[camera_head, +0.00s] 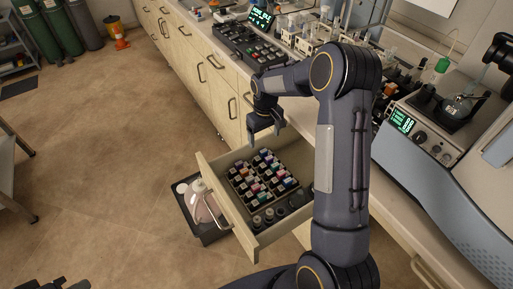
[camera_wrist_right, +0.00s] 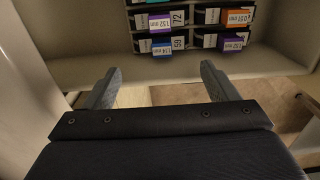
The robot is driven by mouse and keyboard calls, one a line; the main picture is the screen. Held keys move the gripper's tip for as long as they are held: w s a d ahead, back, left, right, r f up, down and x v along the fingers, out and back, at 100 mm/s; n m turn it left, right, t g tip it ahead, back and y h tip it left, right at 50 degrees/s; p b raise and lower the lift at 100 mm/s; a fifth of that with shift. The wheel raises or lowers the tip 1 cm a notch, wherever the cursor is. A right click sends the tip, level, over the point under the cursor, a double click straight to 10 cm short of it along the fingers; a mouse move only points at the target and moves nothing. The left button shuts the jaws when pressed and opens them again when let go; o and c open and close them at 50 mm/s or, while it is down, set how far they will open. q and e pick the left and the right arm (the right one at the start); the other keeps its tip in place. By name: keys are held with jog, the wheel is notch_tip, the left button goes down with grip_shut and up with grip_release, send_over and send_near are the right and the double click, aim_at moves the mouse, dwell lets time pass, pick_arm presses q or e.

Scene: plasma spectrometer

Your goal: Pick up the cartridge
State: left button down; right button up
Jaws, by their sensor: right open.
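Several small dark cartridges with coloured and white labels (camera_head: 263,177) stand in rows in a tray inside an open drawer (camera_head: 229,203). My right gripper (camera_head: 265,134) is above the far end of the drawer, pointing down. In the right wrist view its two fingers (camera_wrist_right: 158,88) are apart with nothing between them. Cartridges with purple (camera_wrist_right: 160,21), orange (camera_wrist_right: 238,17) and blue labels show ahead of the fingertips in that view, apart from them. Which cartridge is meant cannot be told. A small dark part at the lower left of the head view may be my left gripper (camera_head: 62,284); its jaws are unclear.
A dark bin (camera_head: 209,232) with pale bottles stands on the floor beside the drawer. The bench above holds a spectrometer (camera_head: 455,130) and a keypad device (camera_head: 250,45).

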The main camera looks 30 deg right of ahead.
aim_at(263, 151)
jog(key=shift+a+f+p, duration=0.15)
jog(key=shift+f+p, duration=0.55)
jog(key=shift+f, duration=3.25)
jog(key=shift+s, duration=0.1)
jog(key=c, duration=0.8)
